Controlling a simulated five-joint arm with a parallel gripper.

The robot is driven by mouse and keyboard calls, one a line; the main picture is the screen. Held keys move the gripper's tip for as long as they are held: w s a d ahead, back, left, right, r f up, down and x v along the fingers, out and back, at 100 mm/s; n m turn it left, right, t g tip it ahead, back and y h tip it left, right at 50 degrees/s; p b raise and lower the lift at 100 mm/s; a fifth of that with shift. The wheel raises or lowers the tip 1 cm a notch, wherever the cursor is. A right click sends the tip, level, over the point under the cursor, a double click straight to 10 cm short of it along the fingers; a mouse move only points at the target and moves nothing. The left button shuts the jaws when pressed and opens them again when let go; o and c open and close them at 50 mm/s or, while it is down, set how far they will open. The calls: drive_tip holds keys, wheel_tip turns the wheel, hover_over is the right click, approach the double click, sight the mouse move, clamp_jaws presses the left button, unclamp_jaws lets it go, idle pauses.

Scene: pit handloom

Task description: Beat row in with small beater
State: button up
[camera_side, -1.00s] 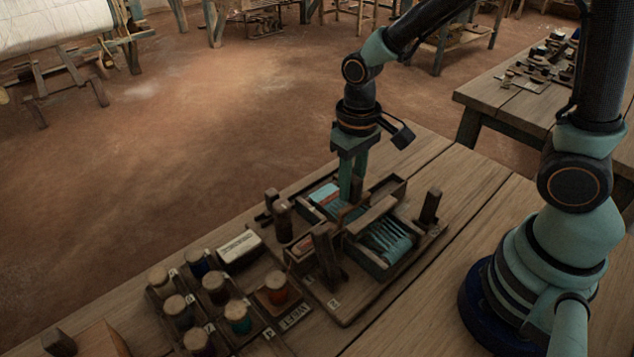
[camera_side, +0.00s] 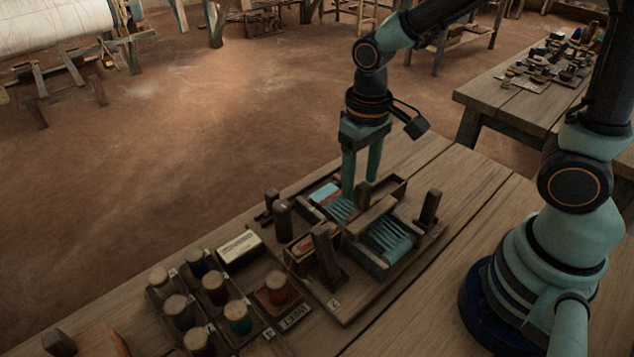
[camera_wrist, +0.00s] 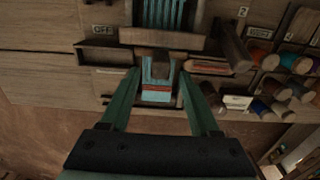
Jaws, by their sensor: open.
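A small wooden loom frame (camera_side: 402,262) on the bench carries teal warp threads (camera_side: 388,240). A wooden bar (camera_side: 370,216) crosses above the threads; it also shows in the wrist view (camera_wrist: 162,39). A short upright wooden piece (camera_side: 363,190) stands behind the bar; I cannot tell whether it is the beater's handle. Light blue woven cloth (camera_side: 326,194) lies at the loom's far end; in the wrist view, the cloth (camera_wrist: 156,97) has a reddish band across it. My gripper (camera_side: 361,187) is open and empty above the loom, fingers pointing down and spread either side of the cloth.
Upright wooden posts (camera_side: 326,258) stand around the loom. A tray of several thread spools (camera_side: 214,289) and a pale block (camera_side: 239,247) lie to its left. Another bench (camera_side: 520,88) with small parts stands at the back right. The bench right of the loom is clear.

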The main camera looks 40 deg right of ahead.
drive_tip(key=shift+r, duration=1.95)
drive_tip(key=s+d+r+t, duration=0.1)
drive_tip(key=d+r+t, duration=0.4)
drive_tip(key=d+r, duration=0.2)
drive_tip(key=shift+s+r+t, duration=0.25)
drive_tip(key=shift+r+t, duration=0.05)
drive_tip(key=shift+r, duration=0.65)
